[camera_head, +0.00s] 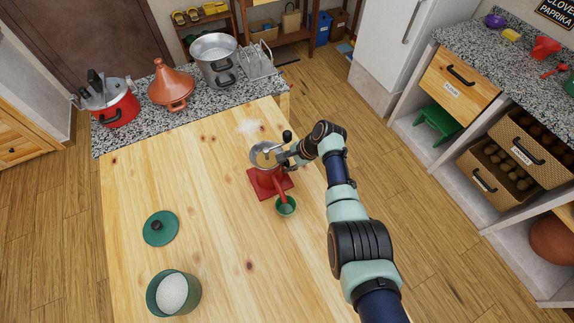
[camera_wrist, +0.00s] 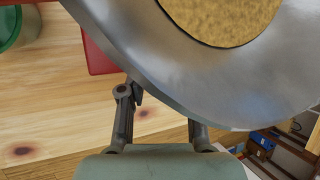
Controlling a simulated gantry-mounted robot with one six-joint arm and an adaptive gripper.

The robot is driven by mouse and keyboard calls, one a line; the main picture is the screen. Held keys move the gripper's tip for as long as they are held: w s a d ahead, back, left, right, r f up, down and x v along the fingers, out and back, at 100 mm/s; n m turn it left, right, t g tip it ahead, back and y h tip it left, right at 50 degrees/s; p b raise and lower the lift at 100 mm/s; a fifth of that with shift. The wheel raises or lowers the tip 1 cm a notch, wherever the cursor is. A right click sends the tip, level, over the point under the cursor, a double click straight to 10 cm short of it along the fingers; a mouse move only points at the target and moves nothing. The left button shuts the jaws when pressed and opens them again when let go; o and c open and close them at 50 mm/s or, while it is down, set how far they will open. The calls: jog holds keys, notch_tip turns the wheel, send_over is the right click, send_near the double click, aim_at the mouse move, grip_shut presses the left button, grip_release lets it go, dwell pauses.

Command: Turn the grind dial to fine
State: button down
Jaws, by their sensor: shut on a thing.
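The grain mill stands on the wooden table in the head view, with a red base (camera_head: 257,181), a metal hopper (camera_head: 257,149) holding tan grain, and a crank knob (camera_head: 287,136). My gripper (camera_head: 287,158) reaches in from the right, at the mill's side just below the hopper. In the wrist view the hopper's rim (camera_wrist: 215,85) covers much of the picture and hides the tips of my fingers (camera_wrist: 160,110). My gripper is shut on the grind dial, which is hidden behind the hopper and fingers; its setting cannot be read.
A green cup (camera_head: 286,206) stands under the mill's spout. A green lid (camera_head: 161,228) and a green pot of white grains (camera_head: 173,294) are at the front left. Pots (camera_head: 213,58) line the granite counter behind. The table's middle is clear.

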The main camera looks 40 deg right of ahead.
jog(key=shift+f+g+b, duration=0.1)
jog(key=shift+g+b, duration=0.5)
jog(key=shift+b, duration=0.2)
jog(key=c, duration=0.8)
grip_release()
